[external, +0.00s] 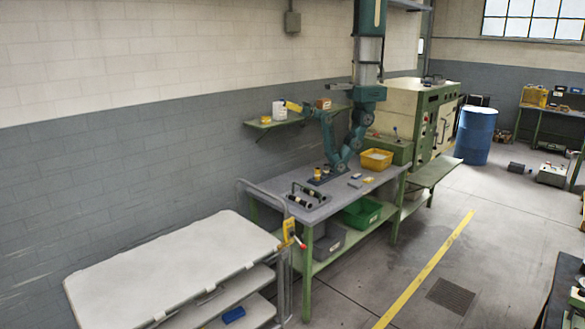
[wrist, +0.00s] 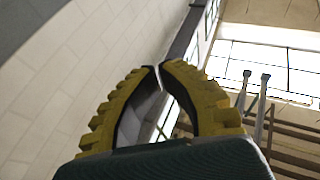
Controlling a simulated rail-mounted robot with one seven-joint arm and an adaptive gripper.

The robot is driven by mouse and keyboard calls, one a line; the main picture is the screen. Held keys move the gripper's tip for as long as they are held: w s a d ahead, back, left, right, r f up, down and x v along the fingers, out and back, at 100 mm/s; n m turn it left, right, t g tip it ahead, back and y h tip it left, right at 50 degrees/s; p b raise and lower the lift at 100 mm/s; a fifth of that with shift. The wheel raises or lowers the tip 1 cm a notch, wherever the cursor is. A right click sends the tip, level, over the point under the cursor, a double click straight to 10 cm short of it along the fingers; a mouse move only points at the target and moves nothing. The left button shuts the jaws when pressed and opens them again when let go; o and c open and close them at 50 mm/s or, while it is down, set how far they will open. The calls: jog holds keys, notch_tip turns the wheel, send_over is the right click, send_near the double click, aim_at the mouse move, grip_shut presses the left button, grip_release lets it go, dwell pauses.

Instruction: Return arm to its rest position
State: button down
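My arm (external: 358,130) hangs from a column over the workbench and bends back up toward the wall. My gripper (external: 286,104) shows as a small yellow shape pointing left in the external view, in front of or above the wall shelf; the exact distance is unclear. In the wrist view my gripper (wrist: 157,68) has two ribbed yellow fingers whose tips nearly meet, with only a thin gap and nothing held between them. Beyond the fingers, the wrist view shows the brick wall (wrist: 60,65) and a bright window (wrist: 265,60).
The wall shelf (external: 262,130) holds a white container (external: 279,111) close to my gripper. A yellow bin (external: 376,160) and small parts lie on the workbench (external: 275,182). The floor in front is open.

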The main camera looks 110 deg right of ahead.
notch_tip(320, 180, up, 21)
jog(key=p, duration=2.1)
jog(key=shift+r, duration=0.1)
